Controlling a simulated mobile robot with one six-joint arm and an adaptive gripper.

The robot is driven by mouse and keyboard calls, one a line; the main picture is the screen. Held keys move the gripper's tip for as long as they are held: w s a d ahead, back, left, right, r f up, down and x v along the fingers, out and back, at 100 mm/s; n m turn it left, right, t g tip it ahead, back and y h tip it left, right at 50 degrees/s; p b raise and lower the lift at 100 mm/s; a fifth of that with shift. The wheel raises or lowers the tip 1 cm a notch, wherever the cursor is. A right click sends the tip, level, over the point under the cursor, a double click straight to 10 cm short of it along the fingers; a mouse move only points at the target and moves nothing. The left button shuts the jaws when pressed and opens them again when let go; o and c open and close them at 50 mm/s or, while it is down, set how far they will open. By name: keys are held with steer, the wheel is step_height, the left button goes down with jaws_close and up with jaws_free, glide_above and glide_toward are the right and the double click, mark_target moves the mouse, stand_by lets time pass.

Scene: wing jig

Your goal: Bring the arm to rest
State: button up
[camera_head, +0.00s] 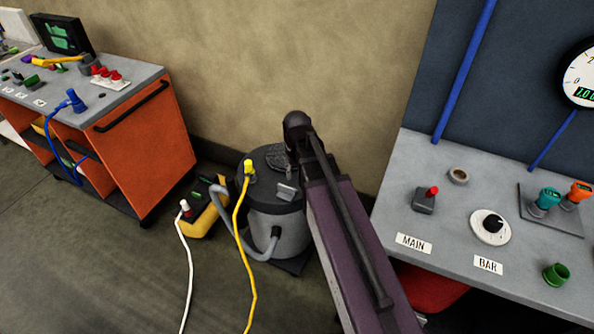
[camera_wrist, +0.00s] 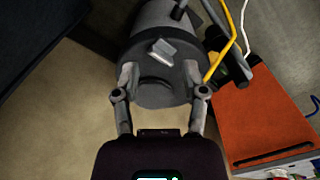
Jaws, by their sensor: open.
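My arm (camera_head: 350,235) reaches up from the bottom of the head view, right of the middle, in front of the wall and the grey shop vacuum (camera_head: 270,220). My gripper (camera_wrist: 160,78) shows in the wrist view with its two fingers spread wide and nothing held between them. The vacuum is also in the wrist view (camera_wrist: 160,95), behind the fingers; I cannot tell the distance. The fingers are not clearly visible in the head view.
An orange cart (camera_head: 140,145) stands at left, with plugs and tools on its grey top. A grey bench (camera_head: 400,210) at right carries a red-topped switch (camera_head: 425,200), a dial (camera_head: 490,227) and coloured fittings. Yellow (camera_head: 240,260) and white (camera_head: 189,270) cables cross the floor.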

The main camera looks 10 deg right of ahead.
steer(key=shift+s, duration=0.1)
stand_by(0.3)
steer(key=s, duration=0.8)
steer(key=shift+s, duration=0.25)
stand_by(0.8)
